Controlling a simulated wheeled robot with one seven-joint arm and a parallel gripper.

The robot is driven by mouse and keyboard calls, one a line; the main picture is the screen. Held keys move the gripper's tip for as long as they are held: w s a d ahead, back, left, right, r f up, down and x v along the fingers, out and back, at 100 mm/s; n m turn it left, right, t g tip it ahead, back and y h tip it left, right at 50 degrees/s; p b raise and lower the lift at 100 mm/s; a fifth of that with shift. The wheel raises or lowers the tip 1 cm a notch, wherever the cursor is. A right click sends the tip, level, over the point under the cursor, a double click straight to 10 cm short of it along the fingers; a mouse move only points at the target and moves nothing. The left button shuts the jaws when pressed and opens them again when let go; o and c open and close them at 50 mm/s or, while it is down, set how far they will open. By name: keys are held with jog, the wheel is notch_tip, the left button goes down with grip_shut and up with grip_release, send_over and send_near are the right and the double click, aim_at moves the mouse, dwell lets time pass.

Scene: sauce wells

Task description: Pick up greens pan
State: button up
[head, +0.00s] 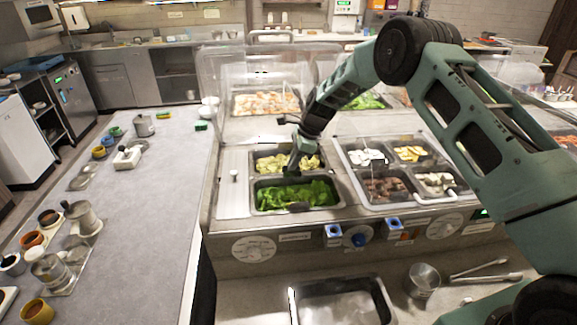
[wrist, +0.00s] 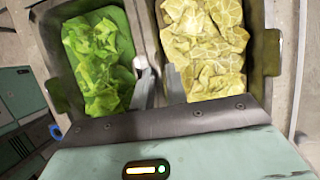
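The greens pan (head: 268,203) is a metal pan of bright green leaves, set in the near slot of the counter well. In the wrist view the greens pan (wrist: 50,95) is on the left. A pan of pale yellow leaves (wrist: 208,45) sits beside it on the right, and behind it in the head view (head: 270,163). My gripper (head: 296,168) points down at the border between these two pans. In the wrist view a grey fingertip shows at the adjoining rims.
Right of the greens is a well (head: 352,187) with several small food pans. A clear guard (head: 225,85) stands behind. An empty metal pan (head: 343,303) and a steel cup (head: 423,280) are at the front. The left counter (head: 150,215) has open room in its middle.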

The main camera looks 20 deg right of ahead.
jog(key=shift+c, duration=0.3)
grip_shut()
jog(key=shift+w+r, duration=0.1)
dwell(1.0)
jog(key=shift+r, duration=0.1)
notch_tip(320, 180, up, 12)
jog(key=b, duration=0.5)
jog(key=s+a+b, duration=0.2)
jog(key=s+b, duration=0.4)
jog(key=s, duration=1.2)
jog(key=shift+a, duration=0.15)
jog(key=shift+s, duration=0.1)
